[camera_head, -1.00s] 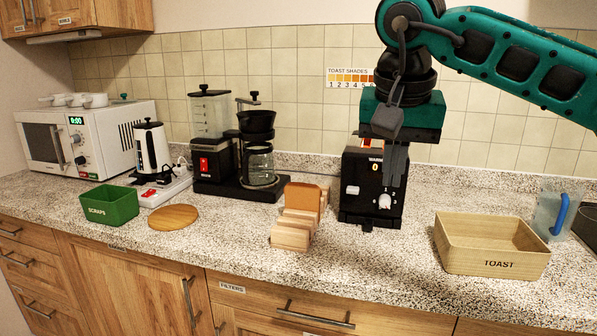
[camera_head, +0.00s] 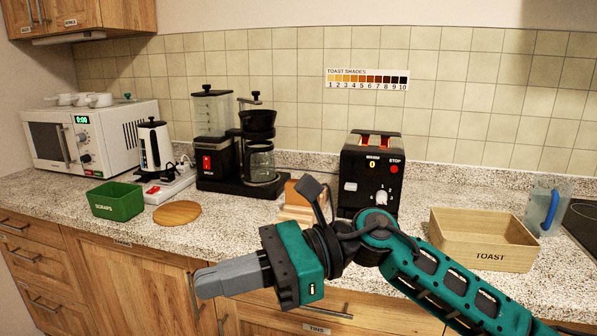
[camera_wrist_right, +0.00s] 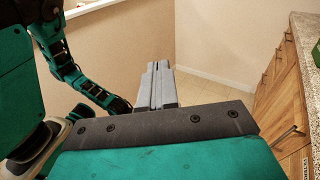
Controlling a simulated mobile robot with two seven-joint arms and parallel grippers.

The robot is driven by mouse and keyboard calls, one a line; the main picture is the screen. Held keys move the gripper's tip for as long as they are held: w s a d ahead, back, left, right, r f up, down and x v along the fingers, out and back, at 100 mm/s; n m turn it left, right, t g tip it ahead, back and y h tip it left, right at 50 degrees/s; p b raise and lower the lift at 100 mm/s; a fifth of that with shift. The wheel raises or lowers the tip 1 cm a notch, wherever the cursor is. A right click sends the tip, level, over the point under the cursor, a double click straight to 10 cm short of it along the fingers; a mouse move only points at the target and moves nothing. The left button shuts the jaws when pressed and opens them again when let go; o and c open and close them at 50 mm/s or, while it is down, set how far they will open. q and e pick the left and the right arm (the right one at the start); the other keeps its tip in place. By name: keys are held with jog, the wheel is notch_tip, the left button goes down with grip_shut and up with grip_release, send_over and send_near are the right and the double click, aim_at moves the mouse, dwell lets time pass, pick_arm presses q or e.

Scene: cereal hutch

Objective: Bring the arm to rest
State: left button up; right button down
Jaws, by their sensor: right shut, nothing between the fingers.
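My right arm (camera_head: 430,275) comes in from the lower right of the head view and reaches left in front of the counter. My right gripper (camera_head: 207,281) is shut and empty, its grey fingers pointing left before the cabinet fronts. In the right wrist view the closed fingers (camera_wrist_right: 158,72) point out over the floor, apart from any object. A teal arm of mine shows at the left of that view; no left gripper is visible.
The counter (camera_head: 120,225) carries a toaster (camera_head: 369,190), a wooden TOAST box (camera_head: 480,252), a green SCRAPS bin (camera_head: 116,204) and a coffee maker (camera_head: 245,165). My arm partly hides a wooden rack (camera_head: 297,212). Floor (camera_wrist_right: 210,88) beside the cabinets is clear.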

jog(key=w+d+f+n+t+h, duration=0.1)
jog(key=w+d+f+n+t, duration=0.25)
jog(key=n+t, duration=0.6)
jog(key=w+d+f+n+t+h, duration=0.15)
jog(key=d+f+n+t, duration=0.4)
jog(key=n, duration=0.75)
jog(key=w+d+f+n+t, duration=0.3)
jog(key=n+t, duration=0.5)
jog(key=n, duration=0.4)
jog(key=s+d+f+m+g+h, duration=0.2)
jog(key=s+d+f+m+h, duration=0.1)
jog(key=f, duration=0.5)
jog(key=s+d+f+m+g+h, duration=0.2)
jog(key=s+d+f+m+h, duration=0.2)
jog(key=f+m, duration=0.5)
jog(key=s+d+f+m+g+h, duration=0.2)
jog(key=s+d+f+m+h, duration=0.2)
jog(key=s+d+f+m, duration=0.2)
notch_tip(320, 180, down, 2)
jog(key=s+d+p, duration=0.1)
jog(key=s, duration=0.1)
jog(key=shift+s+d+f+m+g, duration=0.2)
jog(key=shift+s+m+g, duration=0.1)
jog(key=shift+s+m, duration=0.1)
